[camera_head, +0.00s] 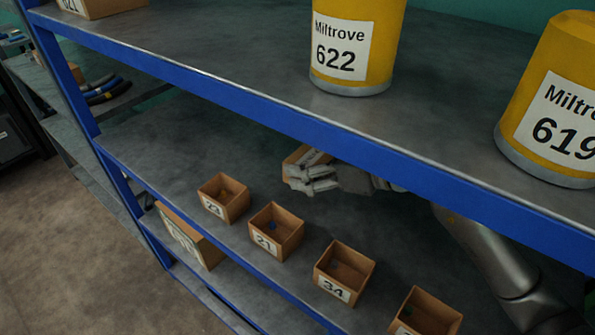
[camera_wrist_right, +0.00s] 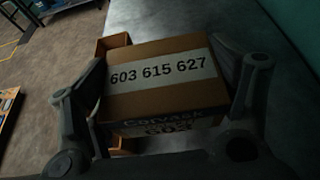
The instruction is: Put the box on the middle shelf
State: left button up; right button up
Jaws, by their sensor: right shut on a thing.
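A cardboard box (camera_wrist_right: 160,97) with a white label reading "603 615 627" sits between the fingers of my right gripper (camera_wrist_right: 172,72) in the wrist view. In the head view, part of the box (camera_head: 305,156) shows behind my right gripper (camera_head: 308,180), which is shut on it. The gripper is over the middle shelf (camera_head: 165,140), under the upper shelf. Whether the box touches the shelf surface cannot be told. My left gripper is not in view.
Several small open bins, including bin 23 (camera_head: 223,198), bin 21 (camera_head: 276,231) and bin 34 (camera_head: 344,271), line the middle shelf's front edge. Yellow containers (camera_head: 355,45) stand on the upper shelf (camera_head: 230,70). Another box (camera_head: 190,238) sits lower. The middle shelf's left part is clear.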

aim_at(304, 157)
jog(key=w, duration=0.1)
jog(key=w+a+f, duration=0.1)
jog(key=w, duration=0.1)
jog(key=shift+w+a+f+p, duration=0.25)
jog(key=shift+f+p, duration=0.1)
jog(key=shift+f, duration=0.05)
jog(key=w+f, duration=0.1)
jog(key=w+a+f, duration=0.1)
jog(key=f, duration=0.1)
jog(key=w+f, duration=0.1)
jog(key=shift+w+a+f, duration=0.15)
jog(key=shift+a+f, duration=0.15)
jog(key=shift+w+a+f, duration=0.15)
jog(key=shift+w+f, duration=0.15)
jog(key=shift+f, duration=0.2)
notch_tip(304, 157, down, 2)
jog(key=shift+f+p, duration=0.15)
jog(key=shift+p, duration=0.5)
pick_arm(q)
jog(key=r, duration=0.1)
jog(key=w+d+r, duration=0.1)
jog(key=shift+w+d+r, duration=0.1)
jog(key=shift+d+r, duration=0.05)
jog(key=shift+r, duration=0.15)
pick_arm(e)
jog(key=shift+f, duration=0.3)
